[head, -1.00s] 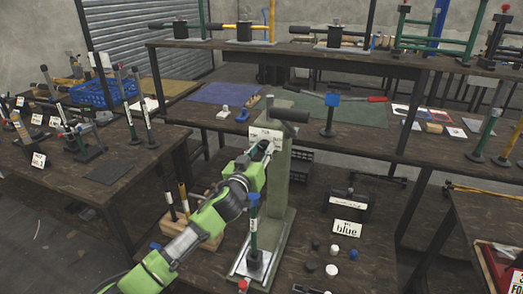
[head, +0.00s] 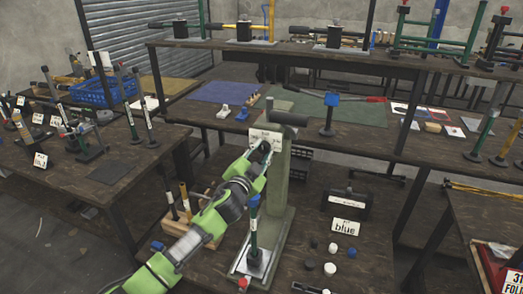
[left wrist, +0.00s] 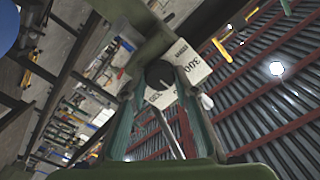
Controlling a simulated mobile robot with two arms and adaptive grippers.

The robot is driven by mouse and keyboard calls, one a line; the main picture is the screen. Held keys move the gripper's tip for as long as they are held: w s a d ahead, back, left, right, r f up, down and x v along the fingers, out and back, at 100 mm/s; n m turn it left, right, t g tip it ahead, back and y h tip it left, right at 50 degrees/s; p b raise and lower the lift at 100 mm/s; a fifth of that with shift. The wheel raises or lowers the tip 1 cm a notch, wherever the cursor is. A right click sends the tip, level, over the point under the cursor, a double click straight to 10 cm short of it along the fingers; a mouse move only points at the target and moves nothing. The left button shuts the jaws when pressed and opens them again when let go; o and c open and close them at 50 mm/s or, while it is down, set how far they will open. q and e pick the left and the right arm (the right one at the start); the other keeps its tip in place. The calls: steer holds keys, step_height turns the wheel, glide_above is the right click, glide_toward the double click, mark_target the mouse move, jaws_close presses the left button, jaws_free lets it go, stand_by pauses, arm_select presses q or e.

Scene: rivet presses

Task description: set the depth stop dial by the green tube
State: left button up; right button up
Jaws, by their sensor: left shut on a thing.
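The grey-green press (head: 279,185) stands on the near table. A dark round dial (left wrist: 160,73) sits at its upper front, by a white label plate (head: 262,137) with small print. My left gripper (head: 262,155) reaches up to the dial, which is partly hidden by the fingers in the head view. In the left wrist view its two fingers are on either side of the dial, shut on it. The green tube (head: 254,226) with a blue cap stands upright on the press's metal base plate, just below my left arm. My right gripper is not in view.
Several black and white caps (head: 331,268) lie right of the press base. A card reading "blue" (head: 346,227) stands behind them, by a black box (head: 346,203). A wooden block (head: 199,236) with upright tubes stands left of the press, beside my arm.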

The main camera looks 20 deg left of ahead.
arm_select(q)
steer(key=m+p, duration=0.1)
steer(key=m, duration=0.5)
steer(key=m+p, duration=0.1)
steer(key=m, duration=0.5)
steer(key=shift+f+p, duration=0.15)
steer(key=shift+p, duration=0.2)
stand_by(0.4)
steer(key=o, duration=1.1)
steer(key=shift+s, duration=0.5)
steer(key=s, duration=1.1)
steer(key=shift+a, duration=0.15)
